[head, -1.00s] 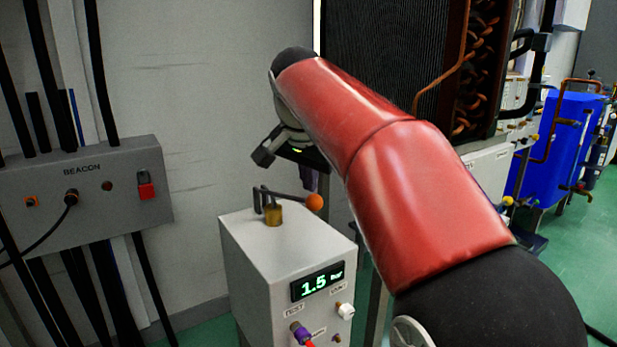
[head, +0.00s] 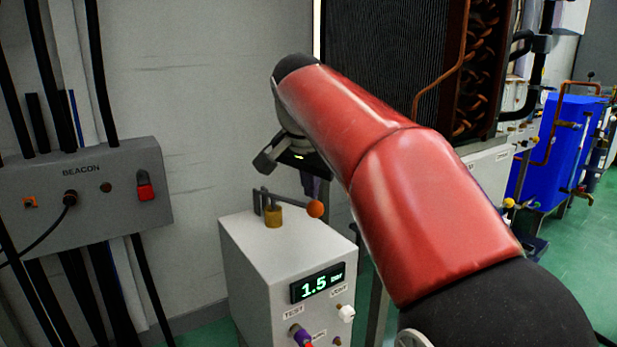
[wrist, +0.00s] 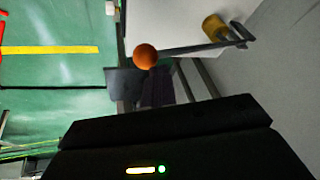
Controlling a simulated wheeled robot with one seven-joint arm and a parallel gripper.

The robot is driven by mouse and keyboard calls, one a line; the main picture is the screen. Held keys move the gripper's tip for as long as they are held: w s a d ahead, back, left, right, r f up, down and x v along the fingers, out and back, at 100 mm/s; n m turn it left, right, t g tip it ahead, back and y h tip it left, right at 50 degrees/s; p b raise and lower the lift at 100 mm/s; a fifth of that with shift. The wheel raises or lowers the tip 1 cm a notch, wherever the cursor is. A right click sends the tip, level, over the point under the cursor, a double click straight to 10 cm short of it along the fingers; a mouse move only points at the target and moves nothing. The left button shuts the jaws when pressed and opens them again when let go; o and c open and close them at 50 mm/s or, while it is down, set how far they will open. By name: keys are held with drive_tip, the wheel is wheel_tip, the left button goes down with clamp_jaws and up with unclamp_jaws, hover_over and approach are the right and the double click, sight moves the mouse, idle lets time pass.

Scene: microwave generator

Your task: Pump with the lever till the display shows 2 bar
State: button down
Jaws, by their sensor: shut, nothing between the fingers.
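The pump lever (head: 290,202) has an orange ball at its end and a brass pivot (head: 273,216). It stands on top of a pale grey box (head: 262,255), its arm close to level. The display (head: 317,283) on the box front reads 1.5 bar. My gripper (head: 311,190) is shut and empty, pointing down just above and behind the ball, partly hidden by my red arm. In the wrist view the orange ball (wrist: 145,57) lies right by the dark fingertips (wrist: 143,76). I cannot tell whether they touch.
Knobs labelled TEST and VENT (head: 346,313) sit on the box front. A grey BEACON panel (head: 85,200) with a red switch hangs on the left wall. A dark coil unit (head: 395,70) stands behind my arm, and a blue tank (head: 560,145) is at the right.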

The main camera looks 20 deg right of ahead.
drive_tip(key=shift+s+d+f+b, duration=0.15)
drive_tip(key=shift+s+f+b, duration=0.2)
drive_tip(key=shift+f+b, duration=0.4)
drive_tip(key=shift+s+d+f+b, duration=0.1)
drive_tip(key=shift+s+f+b, duration=0.35)
drive_tip(key=shift+f, duration=0.5)
drive_tip(key=shift+s+d+f+b, duration=0.15)
drive_tip(key=shift+s+f+b, duration=0.15)
drive_tip(key=shift+f+b, duration=0.5)
idle(2.2)
idle(0.5)
drive_tip(key=w+a+r+p, duration=0.1)
drive_tip(key=w+r+p, duration=0.3)
drive_tip(key=r+p, duration=0.6)
drive_tip(key=shift+w+a+r+p, duration=0.25)
drive_tip(key=shift+p, duration=1.15)
